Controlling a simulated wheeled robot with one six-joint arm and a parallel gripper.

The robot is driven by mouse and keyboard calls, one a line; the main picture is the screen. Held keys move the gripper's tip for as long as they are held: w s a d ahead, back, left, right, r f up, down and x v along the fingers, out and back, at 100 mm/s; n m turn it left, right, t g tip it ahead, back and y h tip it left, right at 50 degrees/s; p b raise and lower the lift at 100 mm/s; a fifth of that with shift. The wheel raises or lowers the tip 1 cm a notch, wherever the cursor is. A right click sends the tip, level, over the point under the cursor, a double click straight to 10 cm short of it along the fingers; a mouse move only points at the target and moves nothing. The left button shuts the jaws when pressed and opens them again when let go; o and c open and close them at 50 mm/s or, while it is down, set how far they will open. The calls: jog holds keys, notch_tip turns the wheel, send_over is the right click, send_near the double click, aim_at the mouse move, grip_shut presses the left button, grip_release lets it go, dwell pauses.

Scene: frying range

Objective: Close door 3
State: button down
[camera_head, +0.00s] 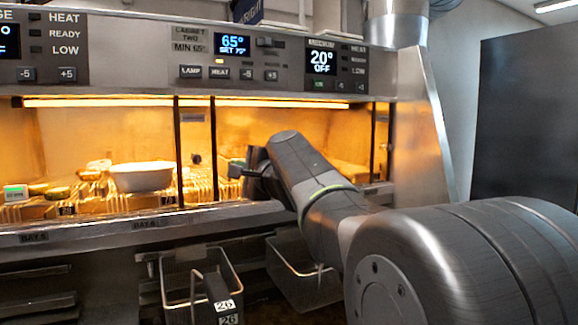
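A steel heated cabinet (290,18) with orange-lit bays fills the left and middle of the head view. Dark upright posts (196,150) divide its front. No panel that I can read as door 3 is visible, and I cannot tell whether any bay has a door in front of it. My arm reaches in from the lower right. My gripper (243,168) is at the front of the bay right of the posts, pointing left. Its fingers are small, dark and partly hidden by the wrist, so whether it is open or touching anything is unclear.
A white bowl (141,177) stands on a wire rack in the left bay. A steel ledge (80,232) runs below the bays. Two wire fry baskets (200,275) (310,283) hang underneath. A dark panel (530,115) stands at the right.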

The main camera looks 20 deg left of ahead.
aim_at(212, 161)
jog(key=a, duration=0.2)
jog(key=a+p, duration=0.1)
jog(key=a, duration=0.1)
jog(key=a+r+p, duration=0.1)
jog(key=a, duration=0.2)
jog(key=shift+w, duration=0.2)
jog(key=shift+s+a+f+p, duration=0.1)
jog(key=shift+s+a+p, duration=0.2)
jog(key=shift+a+p, duration=0.1)
